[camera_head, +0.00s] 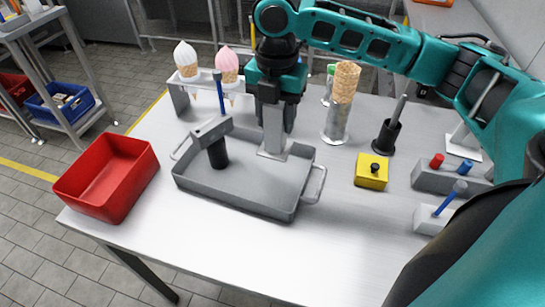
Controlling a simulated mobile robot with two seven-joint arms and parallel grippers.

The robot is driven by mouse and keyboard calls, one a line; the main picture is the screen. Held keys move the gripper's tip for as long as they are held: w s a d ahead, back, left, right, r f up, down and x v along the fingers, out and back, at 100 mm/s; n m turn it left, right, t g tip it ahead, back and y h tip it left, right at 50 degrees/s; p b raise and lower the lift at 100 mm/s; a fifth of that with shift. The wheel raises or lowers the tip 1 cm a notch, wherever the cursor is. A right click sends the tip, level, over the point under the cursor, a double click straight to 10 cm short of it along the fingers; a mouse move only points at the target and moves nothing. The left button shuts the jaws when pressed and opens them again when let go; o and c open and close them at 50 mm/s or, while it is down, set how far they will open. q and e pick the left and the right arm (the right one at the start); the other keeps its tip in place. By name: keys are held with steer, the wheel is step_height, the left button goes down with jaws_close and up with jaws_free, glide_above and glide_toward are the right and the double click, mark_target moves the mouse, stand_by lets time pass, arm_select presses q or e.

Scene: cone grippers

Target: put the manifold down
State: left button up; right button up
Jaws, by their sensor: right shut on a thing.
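My right gripper (275,112) points down over the back of a grey tray (235,194). It is shut on a light grey upright piece with a flat foot, the likely manifold (273,138). The manifold stands upright, with its foot at or just above the tray floor; I cannot tell whether it touches. The jaws hide its upper part. To its left in the tray is a black cylinder (217,153) under a grey angled head, with a blue rod (220,97) rising behind it. My left gripper is not in view.
A red bin (108,178) is at the table's left. Ice cream cones (187,61) stand in a rack behind the tray. A wafer cone stack (346,82), a black holder (384,137), a yellow box (371,171) and grey blocks (437,177) are to the right. The front table is clear.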

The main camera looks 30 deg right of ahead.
step_height(320, 180, down, 11)
steer(key=shift+r+b, duration=0.15)
steer(key=shift+b, duration=0.45)
steer(key=o, duration=1.2)
step_height(320, 180, up, 12)
steer(key=shift+r+p, duration=0.1)
steer(key=shift+p, duration=0.75)
